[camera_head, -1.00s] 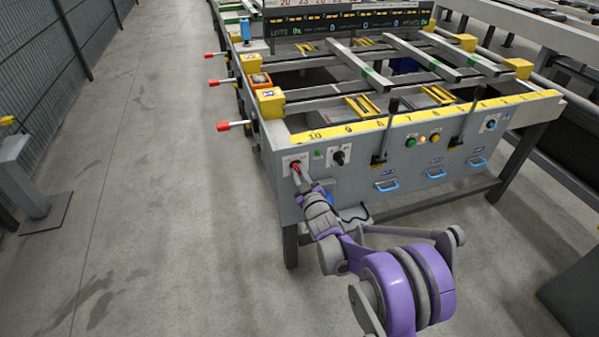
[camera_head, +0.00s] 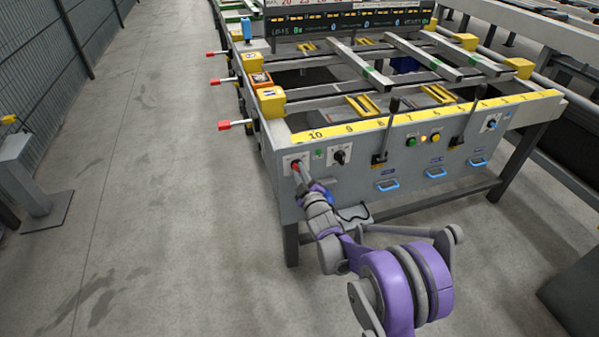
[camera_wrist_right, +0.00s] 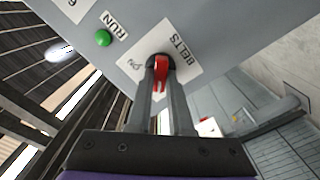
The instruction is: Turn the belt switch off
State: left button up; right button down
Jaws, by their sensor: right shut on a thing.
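The belt switch (camera_wrist_right: 161,70) is a red handle on a white plate marked BELTS, at the left end of the grey front panel. In the head view the belt switch (camera_head: 295,163) is mostly covered by my gripper. My right gripper (camera_wrist_right: 160,78) is shut on the red handle, with one finger on each side. In the head view the right gripper (camera_head: 299,171) reaches up to the panel from below. An ON mark shows left of the handle in the wrist view; any other position mark is hidden. My left gripper is not in view.
A green RUN lamp (camera_wrist_right: 103,38) sits beside the switch plate. A black knob (camera_head: 340,155), black levers (camera_head: 387,135) and blue handles (camera_head: 387,186) are farther right on the panel. Red-tipped levers (camera_head: 232,125) stick out from the table's left side.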

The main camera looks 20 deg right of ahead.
jog(key=c, duration=0.8)
grip_release()
jog(key=s, duration=0.5)
jog(key=s+p, duration=0.1)
jog(key=s, duration=0.5)
jog(key=shift+d, duration=0.2)
